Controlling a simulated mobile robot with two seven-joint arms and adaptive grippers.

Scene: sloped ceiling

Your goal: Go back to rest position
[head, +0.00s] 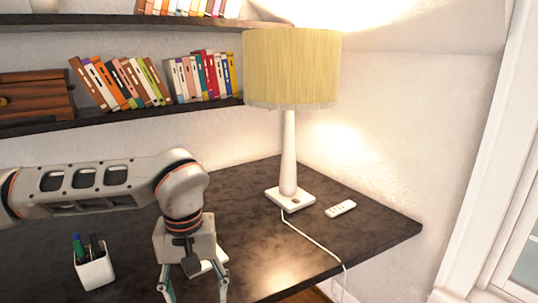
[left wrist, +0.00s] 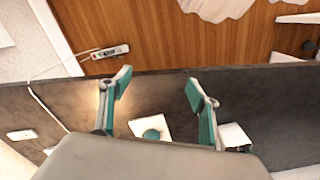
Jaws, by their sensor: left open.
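My left gripper (head: 194,290) reaches in from the left in the head view and hangs over the dark desk (head: 365,232), pointing down. Its two fingers are spread with nothing between them; they also show apart in the left wrist view (left wrist: 158,82). A small white square object (head: 218,260) lies on the desk, partly hidden behind the gripper. In the left wrist view this square object (left wrist: 150,126) has a round teal part on top. My right gripper is in neither view.
A white cup with pens (head: 94,270) stands left of the gripper. A lamp (head: 288,155) and a white remote (head: 340,209) are at the back right; the lamp's cord crosses the desk. Shelves with books (head: 120,84) hang above. A power strip (left wrist: 110,51) lies on the wooden floor.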

